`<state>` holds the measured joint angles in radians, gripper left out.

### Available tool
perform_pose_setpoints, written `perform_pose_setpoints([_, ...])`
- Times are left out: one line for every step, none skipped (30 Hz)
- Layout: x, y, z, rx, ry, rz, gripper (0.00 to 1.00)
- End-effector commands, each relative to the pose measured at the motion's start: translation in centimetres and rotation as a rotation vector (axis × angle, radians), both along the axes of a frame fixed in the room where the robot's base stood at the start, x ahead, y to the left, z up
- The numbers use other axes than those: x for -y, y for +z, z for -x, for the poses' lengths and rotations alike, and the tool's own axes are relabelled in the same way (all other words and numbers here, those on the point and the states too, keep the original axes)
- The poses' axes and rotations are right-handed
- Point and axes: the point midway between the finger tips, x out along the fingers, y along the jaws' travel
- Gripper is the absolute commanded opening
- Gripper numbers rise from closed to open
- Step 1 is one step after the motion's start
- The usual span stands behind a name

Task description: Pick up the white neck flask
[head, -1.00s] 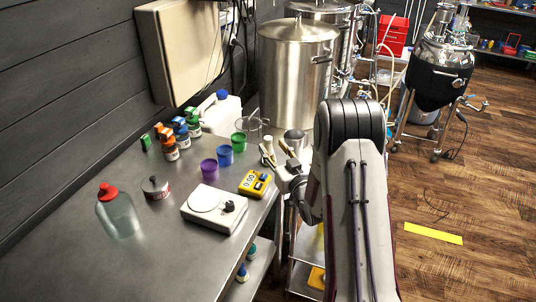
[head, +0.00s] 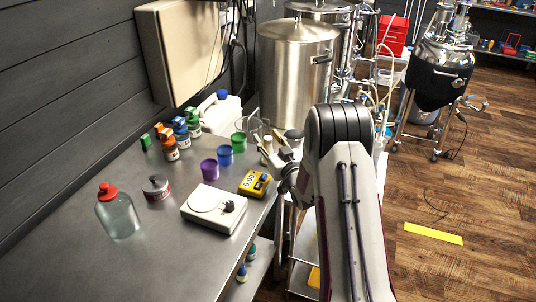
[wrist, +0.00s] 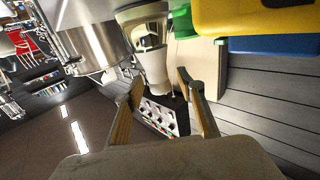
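The white neck flask shows in the wrist view as a pale, cream-white neck (wrist: 152,62) with a wider body at the top of the picture. In the head view a small pale upright piece at the table's far right corner (head: 266,144) looks like its neck. My gripper (head: 277,153) is at that corner, partly hidden by my arm. In the wrist view its two tan fingers (wrist: 158,95) are spread apart, with nothing held between them. The neck lies beyond the fingertips, roughly in line with the gap. I cannot tell the exact distance.
Purple (head: 209,169), blue (head: 225,155) and green (head: 239,142) cups stand close left of the gripper. A yellow timer (head: 254,184) and a white scale (head: 213,208) sit nearer. A steel tank (head: 297,70) stands behind.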

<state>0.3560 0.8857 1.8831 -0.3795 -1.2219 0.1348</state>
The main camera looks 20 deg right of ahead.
Motion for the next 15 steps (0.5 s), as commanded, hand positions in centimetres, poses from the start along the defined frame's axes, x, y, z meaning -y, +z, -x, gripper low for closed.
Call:
perform_pose_setpoints([-0.01,-0.01,0.00,0.000,0.000,0.000,0.39])
perform_pose_setpoints([0.00,-0.01,0.00,0.000,0.000,0.000,0.39])
perform_pose_setpoints([-0.01,-0.01,0.01,0.000,0.000,0.000,0.39])
perform_pose_setpoints([-0.01,-0.01,0.01,0.000,0.000,0.000,0.39])
perform_pose_setpoints([-0.01,-0.01,0.01,0.000,0.000,0.000,0.39])
perform_pose_setpoints([-0.01,0.00,0.01,0.000,0.000,0.000,0.39])
perform_pose_setpoints([-0.01,0.00,0.02,0.000,0.000,0.000,0.39])
perform_pose_setpoints([-0.01,0.00,0.02,0.000,0.000,0.000,0.39])
perform_pose_setpoints([-0.01,0.00,0.02,0.000,0.000,0.000,0.39])
perform_pose_setpoints([-0.01,0.00,0.02,0.000,0.000,0.000,0.39])
perform_pose_setpoints([-0.01,0.00,0.02,0.000,0.000,0.000,0.39])
perform_pose_setpoints([-0.01,0.00,0.02,0.000,0.000,0.000,0.36])
perform_pose_setpoints([-0.01,0.00,0.02,0.000,0.000,0.000,0.28])
perform_pose_setpoints([-0.01,0.00,0.02,0.000,0.000,0.000,0.21])
perform_pose_setpoints([0.00,0.00,0.02,0.000,0.000,0.000,0.10])
